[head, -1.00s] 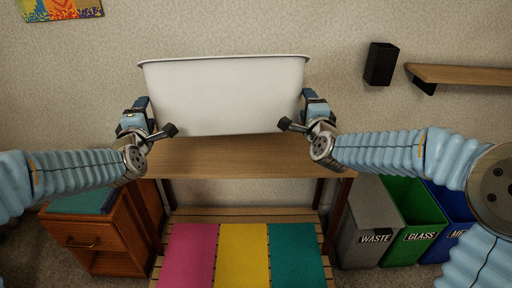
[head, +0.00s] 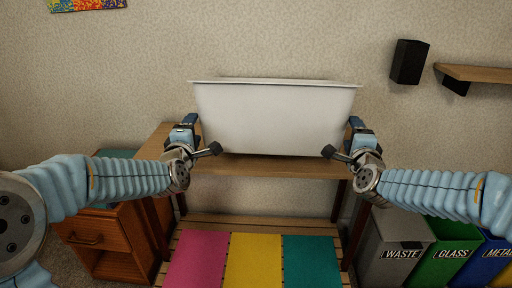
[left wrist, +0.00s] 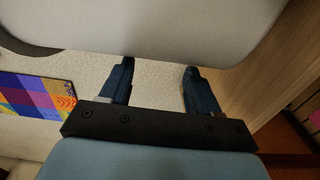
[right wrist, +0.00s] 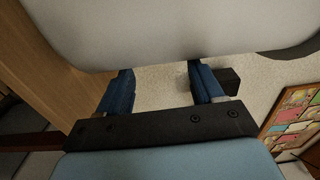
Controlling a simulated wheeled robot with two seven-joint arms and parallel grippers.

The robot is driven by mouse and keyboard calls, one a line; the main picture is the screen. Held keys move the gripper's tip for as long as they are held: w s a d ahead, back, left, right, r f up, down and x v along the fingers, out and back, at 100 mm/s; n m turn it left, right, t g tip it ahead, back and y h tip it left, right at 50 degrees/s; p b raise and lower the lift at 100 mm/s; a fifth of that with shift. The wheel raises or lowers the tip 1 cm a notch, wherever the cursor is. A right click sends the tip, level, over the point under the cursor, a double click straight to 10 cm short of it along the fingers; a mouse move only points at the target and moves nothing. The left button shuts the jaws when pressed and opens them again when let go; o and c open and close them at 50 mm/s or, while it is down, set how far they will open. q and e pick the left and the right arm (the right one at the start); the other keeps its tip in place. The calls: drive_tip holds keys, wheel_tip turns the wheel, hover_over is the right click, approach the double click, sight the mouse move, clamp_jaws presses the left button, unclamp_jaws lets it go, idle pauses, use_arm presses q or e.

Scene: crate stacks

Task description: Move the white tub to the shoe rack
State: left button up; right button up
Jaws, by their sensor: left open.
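The white tub (head: 275,118) is upright between my two grippers, at the wooden rack's top board (head: 250,166). Its lower edge overlaps the board in the head view; I cannot tell whether it rests on it. My left gripper (head: 190,125) is at the tub's left end. In the left wrist view its fingers (left wrist: 158,82) are apart, tips at the tub's pale wall (left wrist: 160,25). My right gripper (head: 358,130) is at the right end. Its fingers (right wrist: 162,82) are also apart, with the tub's wall (right wrist: 160,30) at their tips.
A lower slatted shelf (head: 255,219) holds pink, yellow and teal mats. A wooden drawer cabinet (head: 95,232) stands left. Labelled bins, including WASTE (head: 398,250) and GLASS (head: 450,252), stand right. A black box (head: 408,62) and a wall shelf (head: 480,73) are at upper right.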

use_arm(q)
drive_tip(key=shift+s+d+m+h, duration=0.1)
drive_tip(key=shift+d+m+h, duration=0.25)
drive_tip(key=shift+d, duration=0.6)
use_arm(e)
drive_tip(key=shift+s+a+f+n+y, duration=0.15)
drive_tip(key=shift+a+n+y, duration=0.25)
drive_tip(key=shift+a, duration=0.55)
use_arm(q)
drive_tip(key=shift+a, duration=0.65)
drive_tip(key=o, duration=0.4)
drive_tip(key=shift+a+r, duration=0.1)
drive_tip(key=shift+a, duration=0.6)
use_arm(e)
drive_tip(key=d, duration=0.2)
drive_tip(key=shift+d, duration=0.3)
use_arm(q)
drive_tip(key=shift+a, duration=0.15)
use_arm(e)
drive_tip(key=o, duration=0.5)
drive_tip(key=shift+d+r, duration=0.15)
drive_tip(key=shift+r, duration=0.05)
use_arm(q)
drive_tip(key=s, duration=0.8)
use_arm(e)
drive_tip(key=s, duration=1.2)
